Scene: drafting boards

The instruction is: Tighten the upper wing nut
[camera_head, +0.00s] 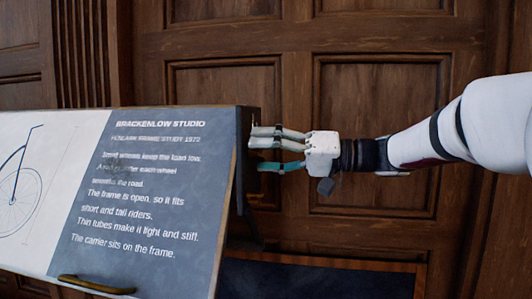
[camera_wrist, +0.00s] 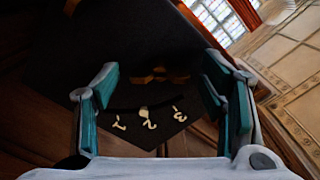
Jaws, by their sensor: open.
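A brass wing nut (camera_wrist: 158,76) sits on the dark side face of the drafting board (camera_wrist: 120,35) in the wrist view, with its wings spread roughly left to right. Pale numerals 1, 2, 3 (camera_wrist: 149,118) run in an arc beside it. My gripper (camera_wrist: 160,66) is open, with one teal-lined finger on each side of the nut in the picture. I cannot tell whether either finger touches it. In the head view my gripper (camera_head: 256,149) is at the board's right side edge, and the wing nut is hidden there.
The tilted board (camera_head: 150,215) carries a printed text panel and a drawing of a wheel. A brass handle (camera_head: 96,285) is on its lower edge. Wood-panelled wall (camera_head: 380,120) stands behind my arm. Part of another brass piece (camera_wrist: 71,6) shows at the wrist view's upper left.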

